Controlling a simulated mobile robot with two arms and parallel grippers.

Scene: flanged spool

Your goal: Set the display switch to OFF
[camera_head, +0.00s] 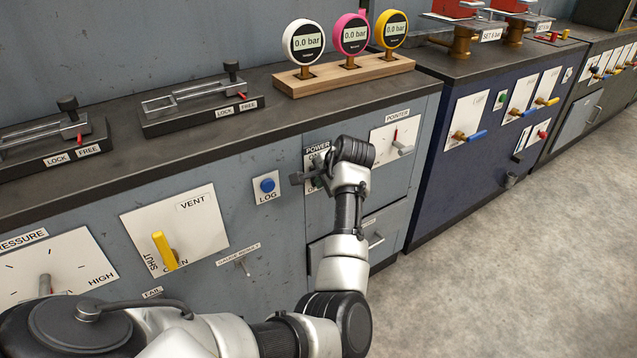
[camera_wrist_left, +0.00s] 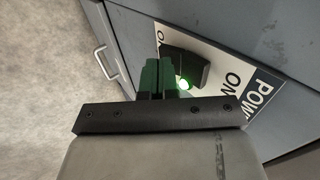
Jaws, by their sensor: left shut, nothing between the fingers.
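The power panel (camera_head: 311,158), a white plate, is on the grey cabinet front and is mostly hidden behind my left arm in the head view. In the left wrist view its black switch (camera_wrist_left: 192,68) shows, with a lit green lamp beside it, the word ON near it and a cut-off label beginning with O at its far end. My left gripper (camera_wrist_left: 162,66) is shut and empty, its green fingertips next to the switch; I cannot tell whether they touch it. My right gripper is not in view.
White, pink and yellow gauges (camera_head: 350,35) reading 0.0 bar stand on a wooden block on the counter. A blue LOG button (camera_head: 267,185) and a yellow VENT handle (camera_head: 164,250) are left of my gripper. A pointer dial (camera_head: 396,138) is right of it. Drawers lie below.

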